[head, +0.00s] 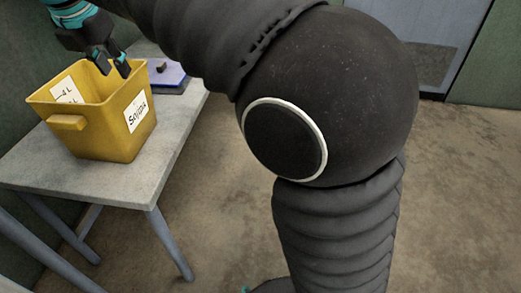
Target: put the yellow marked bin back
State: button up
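The yellow bin (100,142) stands upright on the grey table (165,160) at the left of the head view. It has a white label with black writing on its right side, another white label inside, and a small handle on its front. My gripper (114,70) points down at the bin's open top, near the far rim. Its two dark fingers are spread apart with nothing visible between them. I cannot tell whether a finger touches the rim. The bottom inside the bin is hidden.
A blue flat device (168,78) with a small dark piece on it sits behind the bin on the table. The table's right edge is close to the bin. My own arm covers the picture's middle. The brown floor (455,170) is clear at right.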

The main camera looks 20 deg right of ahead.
jog(key=s+d+f+m, duration=0.3)
jog(key=s+d+m, duration=0.2)
jog(key=d+m, duration=0.4)
jog(key=s+d+f+m, duration=0.35)
jog(key=d+m, duration=0.25)
jog(key=d, duration=0.4)
jog(key=s+d+f+m+t, duration=0.1)
jog(key=s+d+f+m, duration=0.8)
jog(key=s+f+m, duration=0.3)
jog(key=s+m, duration=0.1)
jog(key=m, duration=0.2)
jog(key=shift+s+d+m+y, duration=0.25)
jog(key=shift+m+y, duration=0.15)
